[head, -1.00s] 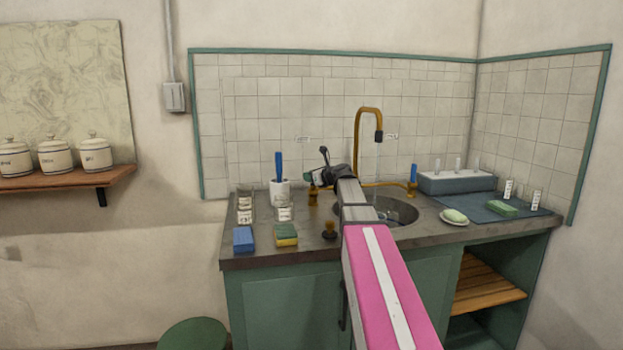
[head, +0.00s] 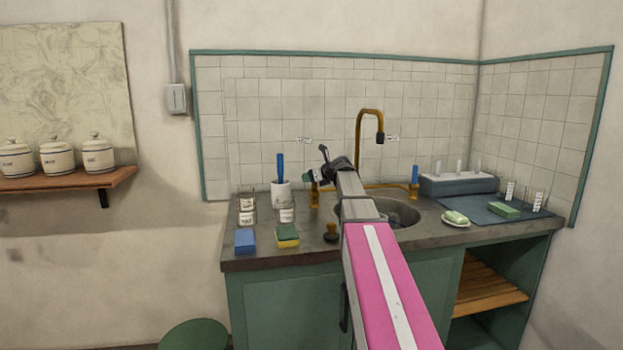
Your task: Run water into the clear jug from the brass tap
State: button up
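The brass tap (head: 360,140) rises behind the sink in a gooseneck with a dark nozzle. A brass pillar (head: 413,190) with a blue lever stands on its right. Another brass pillar (head: 314,196) stands on its left, and its top is hidden by my gripper. My gripper (head: 316,182) is at the top of that left pillar; whether it touches it, or how its fingers stand, cannot be made out. I cannot pick out the clear jug for certain. My arm covers part of the sink (head: 402,212). No water stream shows under the nozzle.
Small labelled clear vessels (head: 286,211), a white cup with a blue-handled brush (head: 280,194), a blue sponge (head: 245,240) and a green-yellow sponge (head: 287,236) stand left. A soap dish (head: 456,219), a blue mat (head: 483,213) and a grey rack (head: 457,185) are right.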

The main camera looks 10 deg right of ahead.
jog(key=v, duration=1.1)
jog(key=shift+s+a+f, duration=0.1)
